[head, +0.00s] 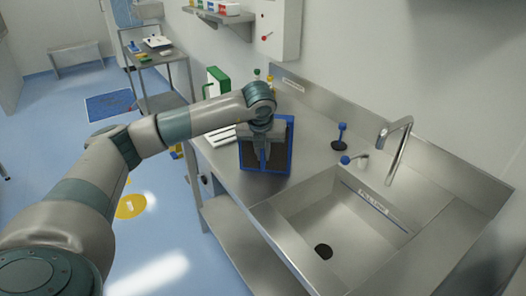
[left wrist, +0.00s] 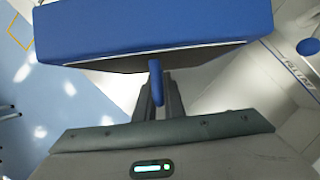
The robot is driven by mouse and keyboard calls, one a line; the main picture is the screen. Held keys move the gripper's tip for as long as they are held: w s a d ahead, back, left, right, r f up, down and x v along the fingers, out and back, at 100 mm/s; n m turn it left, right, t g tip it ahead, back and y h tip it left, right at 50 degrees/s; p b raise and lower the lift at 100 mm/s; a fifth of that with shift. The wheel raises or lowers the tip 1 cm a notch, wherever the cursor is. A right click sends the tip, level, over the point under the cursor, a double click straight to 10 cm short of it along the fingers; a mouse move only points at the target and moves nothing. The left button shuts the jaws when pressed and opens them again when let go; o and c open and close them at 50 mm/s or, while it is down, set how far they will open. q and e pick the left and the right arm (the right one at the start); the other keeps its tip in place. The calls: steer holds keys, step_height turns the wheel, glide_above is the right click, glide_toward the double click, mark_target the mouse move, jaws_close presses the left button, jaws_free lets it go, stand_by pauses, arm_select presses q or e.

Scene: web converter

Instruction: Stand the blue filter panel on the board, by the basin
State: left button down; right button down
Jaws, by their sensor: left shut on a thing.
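The blue filter panel (head: 289,150) is a dark sheet in a blue frame, held upright over the steel board (head: 312,126), close to the basin's (head: 325,212) left corner. My left gripper (head: 263,150) is in front of the panel and shut on it. In the left wrist view the panel's blue edge (left wrist: 155,30) fills the top, and its blue handle (left wrist: 156,82) is between the fingers (left wrist: 158,97). I cannot tell whether the panel's lower edge touches the board. My right gripper is not in view.
A tap (head: 400,145) stands behind the basin. Blue-topped fittings (head: 341,135) stand on the board right of the panel. A green-edged white item (head: 217,82) and small bottles (head: 268,82) are behind it. A steel trolley (head: 160,75) stands further back.

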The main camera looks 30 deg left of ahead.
arm_select(q)
steer(key=c, duration=1.8)
jaws_free()
steer(key=shift+c, duration=0.2)
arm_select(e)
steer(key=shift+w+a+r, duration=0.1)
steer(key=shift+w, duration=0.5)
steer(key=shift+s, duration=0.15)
